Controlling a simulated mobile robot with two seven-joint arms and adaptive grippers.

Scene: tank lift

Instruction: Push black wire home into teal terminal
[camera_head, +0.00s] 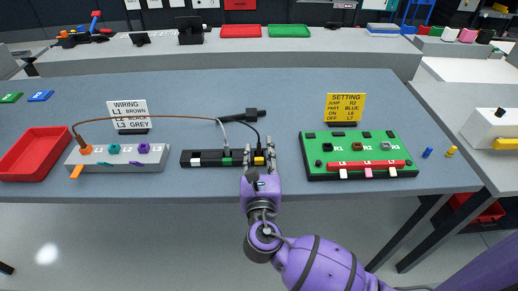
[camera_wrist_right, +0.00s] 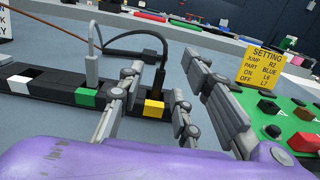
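The black wire (camera_head: 257,132) runs from the dark cable end (camera_head: 243,116) down to a black plug standing at the yellow block (camera_head: 259,160) of the black holder strip. The wrist view shows this black plug (camera_wrist_right: 161,78) upright behind the yellow block (camera_wrist_right: 153,107). My right gripper (camera_head: 262,148) is at that block, fingers apart on either side of the plug; in the wrist view the gripper (camera_wrist_right: 158,88) shows no clear contact with it. The teal terminal (camera_head: 114,149), marked L2, is on the grey terminal box (camera_head: 155,159) at left, with no wire in it. My left gripper is out of view.
A brown wire (camera_head: 150,118) arches from the cable to the orange terminal (camera_head: 86,149). A grey wire (camera_head: 223,135) stands at the green block (camera_head: 227,161). A purple terminal (camera_head: 143,148), wiring sign (camera_head: 128,112), red tray (camera_head: 38,151) and green switch board (camera_head: 315,170) are nearby.

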